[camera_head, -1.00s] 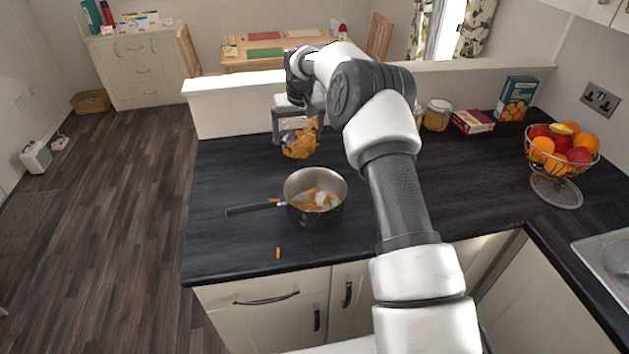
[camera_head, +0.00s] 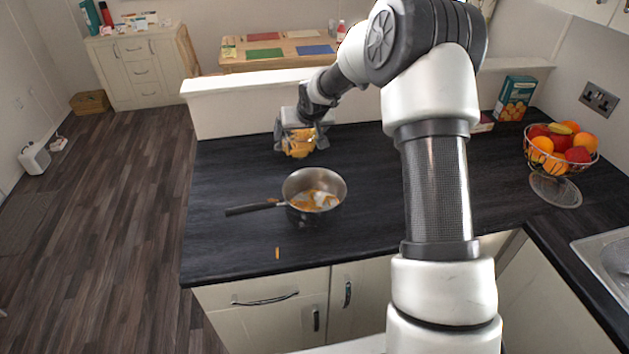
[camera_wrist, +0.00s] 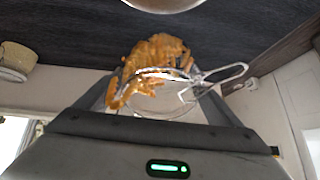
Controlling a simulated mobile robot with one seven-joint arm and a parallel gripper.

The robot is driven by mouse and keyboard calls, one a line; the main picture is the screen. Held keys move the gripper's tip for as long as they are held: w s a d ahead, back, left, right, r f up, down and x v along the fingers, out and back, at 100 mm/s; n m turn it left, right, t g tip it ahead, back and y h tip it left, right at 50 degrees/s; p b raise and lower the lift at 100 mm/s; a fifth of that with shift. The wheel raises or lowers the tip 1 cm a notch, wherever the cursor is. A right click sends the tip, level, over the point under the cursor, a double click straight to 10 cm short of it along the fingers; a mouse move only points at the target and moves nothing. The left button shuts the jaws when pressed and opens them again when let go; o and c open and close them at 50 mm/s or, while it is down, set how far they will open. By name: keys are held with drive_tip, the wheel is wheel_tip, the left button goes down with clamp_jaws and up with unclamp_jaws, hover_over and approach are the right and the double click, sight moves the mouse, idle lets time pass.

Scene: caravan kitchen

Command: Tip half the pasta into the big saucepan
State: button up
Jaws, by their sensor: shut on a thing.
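The saucepan (camera_head: 330,205) stands on the dark worktop with its black handle pointing left. Orange pasta pieces (camera_head: 313,200) lie in it, with a whitish patch among them. My gripper (camera_head: 299,133) is shut on a clear jar of orange pasta (camera_head: 299,146), beyond the pan and apart from it in the head view. In the wrist view the jar (camera_wrist: 165,100) sits between the fingers, with pasta (camera_wrist: 158,50) heaped at its far end and a loose wire clasp (camera_wrist: 222,78) to the right. The saucepan's edge (camera_wrist: 165,4) shows at the top. How much pasta the jar holds is unclear.
One loose pasta piece (camera_head: 277,253) lies near the worktop's front edge. A fruit basket (camera_head: 561,160) and an orange-pictured carton (camera_head: 514,98) stand at the right. A low wall (camera_head: 240,100) bounds the back.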

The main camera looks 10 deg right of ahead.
sight(306, 139)
drive_tip(key=shift+s+d+r+t, duration=0.1)
drive_tip(key=shift+s+r+t, duration=0.25)
drive_tip(key=shift+t, duration=0.15)
drive_tip(key=shift+s+f+t+b, duration=0.2)
drive_tip(key=shift+t+b, duration=0.1)
drive_tip(key=shift+b, duration=0.95)
drive_tip(key=s+t+b, duration=0.1)
drive_tip(key=b, duration=0.2)
drive_tip(key=shift+d+r+y+b, duration=0.15)
drive_tip(key=shift+r+y+b, duration=0.15)
drive_tip(key=shift+r+b, duration=0.1)
drive_tip(key=t+b, duration=0.1)
drive_tip(key=b, duration=0.2)
drive_tip(key=r+t+b, duration=0.1)
drive_tip(key=b, duration=0.2)
drive_tip(key=r+t+b, duration=0.1)
drive_tip(key=b, duration=0.2)
drive_tip(key=shift+s+t, duration=0.3)
drive_tip(key=shift+s, duration=0.05)
drive_tip(key=shift+r+y, duration=0.3)
drive_tip(key=shift+r, duration=0.15)
drive_tip(key=shift+s+r+t+b, duration=0.3)
drive_tip(key=shift+t+b, duration=0.45)
drive_tip(key=shift+b, duration=0.95)
drive_tip(key=shift+s+r+t+b, duration=0.1)
drive_tip(key=shift+r+t+b, duration=0.45)
drive_tip(key=shift+b, duration=1.15)
